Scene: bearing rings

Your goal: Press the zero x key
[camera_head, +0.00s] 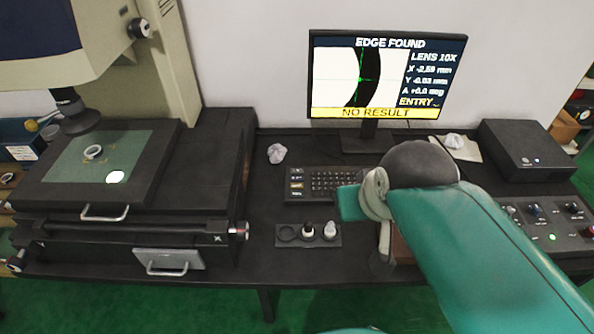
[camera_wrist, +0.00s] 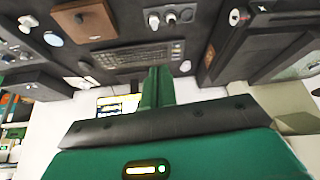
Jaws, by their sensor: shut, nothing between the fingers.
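The black keyboard (camera_head: 322,183) lies on the bench below the monitor, with a column of wider labelled keys (camera_head: 297,186) at its left end, one of them yellowish. I cannot read which key is zero x. The keyboard's right end is hidden behind my arm. My gripper (camera_head: 350,203) is shut and empty, over the keyboard's front right part in the head view. In the wrist view my shut green fingers (camera_wrist: 158,86) overlap the picture edge of the keyboard (camera_wrist: 135,57). I see no clear contact. The monitor (camera_head: 388,78) reads "EDGE FOUND", X -2.59 mm, Y -0.03 mm, "NO RESULT".
A lens holder (camera_head: 288,241) with small lenses stands in front of the keyboard. The measuring machine's stage (camera_head: 62,182) with a ring (camera_head: 93,152) fills the left. A knob panel (camera_head: 552,222) and black box (camera_head: 528,150) stand right.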

